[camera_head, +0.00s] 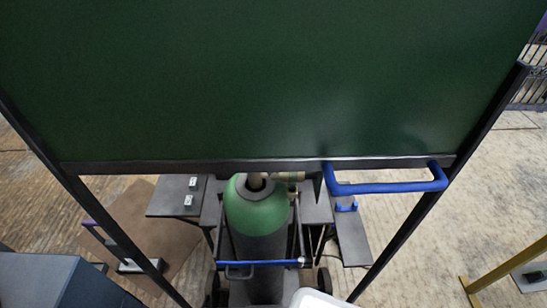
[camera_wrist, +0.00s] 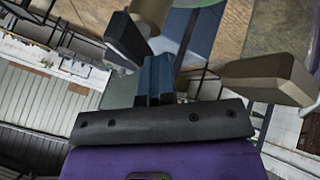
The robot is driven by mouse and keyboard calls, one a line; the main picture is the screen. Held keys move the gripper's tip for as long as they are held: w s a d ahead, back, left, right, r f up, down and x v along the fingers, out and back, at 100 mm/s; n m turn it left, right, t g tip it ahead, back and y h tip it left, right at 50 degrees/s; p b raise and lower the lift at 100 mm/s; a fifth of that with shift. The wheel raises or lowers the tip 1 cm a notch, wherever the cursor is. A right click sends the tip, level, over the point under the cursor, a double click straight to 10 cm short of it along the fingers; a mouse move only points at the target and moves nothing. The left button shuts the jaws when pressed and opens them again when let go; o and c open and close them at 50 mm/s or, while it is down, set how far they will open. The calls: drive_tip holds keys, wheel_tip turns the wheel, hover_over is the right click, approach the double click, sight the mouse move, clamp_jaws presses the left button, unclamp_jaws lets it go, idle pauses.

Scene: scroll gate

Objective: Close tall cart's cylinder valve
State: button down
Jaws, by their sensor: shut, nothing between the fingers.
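In the head view, a cylinder with a green shoulder (camera_head: 255,205) and grey body stands upright in a dark cart with a blue crossbar (camera_head: 262,263). A brassy valve fitting (camera_head: 289,176) sticks out to the right at its top. The valve's upper part is hidden by the green panel's lower edge, so I cannot tell whether it is open.
A large green panel (camera_head: 270,80) in a dark frame fills the upper head view, above and before the cylinder. A blue handle (camera_head: 385,187) sits at its lower right. A dark grey box (camera_head: 60,280) is at lower left, and a yellow frame (camera_head: 490,275) at lower right.

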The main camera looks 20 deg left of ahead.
drive_tip(key=shift+s+a, duration=0.2)
drive_tip(key=shift+a, duration=0.7)
drive_tip(key=shift+w+a, duration=0.15)
drive_tip(key=shift+a, duration=0.3)
idle(4.7)
